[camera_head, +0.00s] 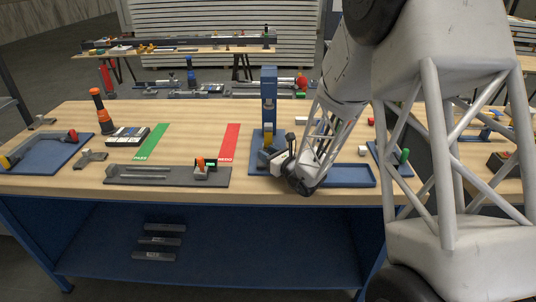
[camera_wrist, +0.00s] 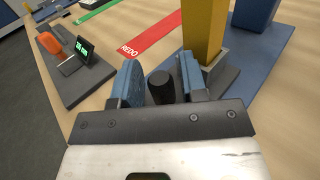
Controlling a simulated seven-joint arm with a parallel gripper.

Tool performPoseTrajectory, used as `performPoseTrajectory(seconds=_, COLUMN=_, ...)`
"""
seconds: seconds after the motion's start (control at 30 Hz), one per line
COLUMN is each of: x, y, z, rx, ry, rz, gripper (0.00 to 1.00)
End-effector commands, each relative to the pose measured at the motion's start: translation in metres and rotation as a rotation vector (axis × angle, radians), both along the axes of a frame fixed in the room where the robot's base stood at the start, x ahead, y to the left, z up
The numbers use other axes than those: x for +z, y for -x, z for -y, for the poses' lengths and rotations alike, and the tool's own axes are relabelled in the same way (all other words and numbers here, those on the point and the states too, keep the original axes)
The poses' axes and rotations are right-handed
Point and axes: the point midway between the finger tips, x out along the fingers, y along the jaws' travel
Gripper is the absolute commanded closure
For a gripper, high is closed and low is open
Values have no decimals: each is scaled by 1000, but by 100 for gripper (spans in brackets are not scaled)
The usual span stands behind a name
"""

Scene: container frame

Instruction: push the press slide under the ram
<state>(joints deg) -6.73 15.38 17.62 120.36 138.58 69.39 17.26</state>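The press stands at the middle of the bench, with a blue column (camera_head: 269,88) on a blue base plate (camera_head: 256,139). Its yellow ram (camera_wrist: 203,28) shows in the wrist view, above or just behind a grey block (camera_wrist: 218,72) that looks like part of the slide. I cannot tell how far under the ram the slide sits. My gripper (camera_wrist: 160,84) is low at the front of the press. Its two blue fingers stand either side of a dark round knob (camera_wrist: 161,88), with narrow gaps visible. The right finger hides part of the slide.
Left of the press are a red REDO strip (camera_head: 229,143), a green strip (camera_head: 152,142) and a dark fixture plate (camera_head: 150,177) with an orange-handled clamp and small display. A blue tray (camera_head: 350,174) lies right of my gripper. Bare wood lies between the strips.

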Motion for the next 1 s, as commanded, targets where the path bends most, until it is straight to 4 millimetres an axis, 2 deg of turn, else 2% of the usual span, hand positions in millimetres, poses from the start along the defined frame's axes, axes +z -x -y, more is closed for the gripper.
performPoseTrajectory(seconds=0.03, x=0, y=0, z=0, rx=0, ry=0, rz=0, gripper=68)
performPoseTrajectory(seconds=0.23, x=0, y=0, z=0, rx=0, ry=0, rz=0, gripper=99)
performPoseTrajectory(seconds=0.57, x=0, y=-5, z=0, rx=0, ry=0, rz=0, gripper=100)
performPoseTrajectory(seconds=1.0, x=0, y=-60, z=-1, rx=1, ry=0, rz=1, gripper=100)
